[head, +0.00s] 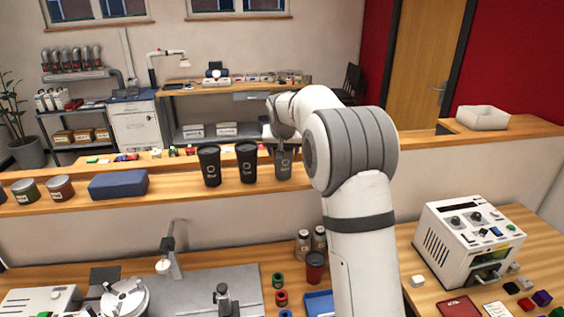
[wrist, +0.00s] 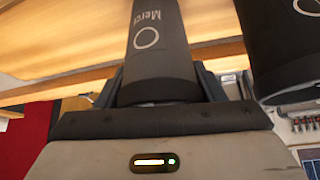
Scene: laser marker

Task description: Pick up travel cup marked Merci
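The dark travel cup marked Merci (wrist: 155,50) fills the space between the fingers of my gripper (wrist: 158,85) in the wrist view, where it appears upside down. One finger lies along each side of it, very close or touching; whether they press on it I cannot tell. In the head view this cup (head: 283,165) stands upright at the right end of a row of three on the raised wooden ledge (head: 330,170). My gripper there is mostly hidden behind my arm and the cup.
Two similar dark cups stand to its left, the middle one (head: 247,163) close by and the other (head: 209,166) farther left. The middle cup's neighbour position shows as a dark cup (wrist: 285,45) in the wrist view. A blue box (head: 118,185) and tins are farther left.

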